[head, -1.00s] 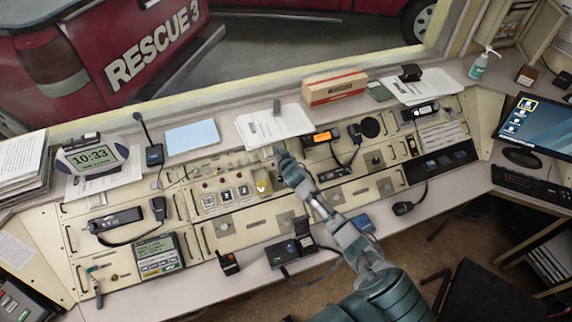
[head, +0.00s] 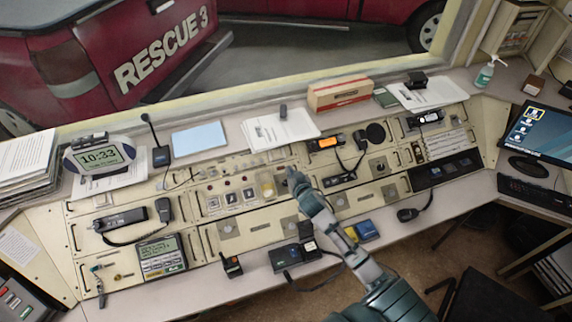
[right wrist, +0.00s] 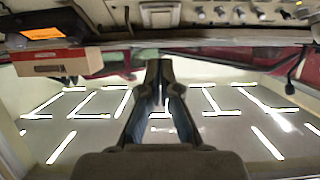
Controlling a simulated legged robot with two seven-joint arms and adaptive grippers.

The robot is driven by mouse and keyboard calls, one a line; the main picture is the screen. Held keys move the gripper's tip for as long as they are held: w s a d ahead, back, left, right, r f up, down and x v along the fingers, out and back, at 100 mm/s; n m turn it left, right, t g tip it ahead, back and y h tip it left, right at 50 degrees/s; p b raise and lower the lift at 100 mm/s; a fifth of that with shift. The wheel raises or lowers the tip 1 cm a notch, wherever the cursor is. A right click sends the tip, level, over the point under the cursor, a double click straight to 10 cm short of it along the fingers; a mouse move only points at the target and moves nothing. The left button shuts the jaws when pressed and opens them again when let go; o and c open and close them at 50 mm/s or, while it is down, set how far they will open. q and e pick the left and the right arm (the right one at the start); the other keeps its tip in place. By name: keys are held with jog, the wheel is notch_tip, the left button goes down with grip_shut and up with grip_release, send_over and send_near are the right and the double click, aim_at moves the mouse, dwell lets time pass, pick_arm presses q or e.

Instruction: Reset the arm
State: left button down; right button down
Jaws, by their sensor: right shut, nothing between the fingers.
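My right arm reaches up from the bottom right of the head view over the console. Its right gripper (head: 293,175) is above the middle of the panel, just right of a yellow-lit switch cover (head: 267,185). In the right wrist view the two dark fingers (right wrist: 159,72) are together and hold nothing. The console panel (head: 255,228) lies under the arm. I cannot tell from these views how high the fingertips are above it. My left gripper is in neither view.
A black radio unit (head: 287,257) and a blue box (head: 366,230) sit beside my forearm on the front ledge. A monitor (head: 540,132) is at right.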

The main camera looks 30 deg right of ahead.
jog(key=s+a+f+n+g+y, duration=0.1)
jog(key=s+a+f+g, duration=0.1)
jog(key=s+a+f, duration=0.4)
jog(key=s+a+f+n+g+y, duration=0.1)
jog(key=s+a+f+g, duration=0.1)
jog(key=s+f, duration=0.35)
jog(key=s+a+n+g+y, duration=0.1)
jog(key=s+a+g, duration=0.3)
jog(key=s, duration=0.7)
jog(key=s+a+n+g, duration=0.1)
jog(key=s+a+g, duration=0.1)
jog(key=s+a, duration=0.6)
jog(key=s+d+f+g+b, duration=0.1)
jog(key=s+f, duration=0.2)
jog(key=f, duration=1.1)
jog(key=s+d+f+g+b, duration=0.1)
jog(key=s+f, duration=0.1)
jog(key=f, duration=1.3)
pick_arm(q)
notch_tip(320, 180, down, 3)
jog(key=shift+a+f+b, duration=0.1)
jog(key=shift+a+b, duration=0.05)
jog(key=shift+b, duration=0.45)
pick_arm(e)
jog(key=s+d+f+n, duration=0.1)
jog(key=s+d+f, duration=0.2)
jog(key=s+f, duration=1.4)
jog(key=shift+s+f+g, duration=0.15)
jog(key=shift+s+g, duration=0.25)
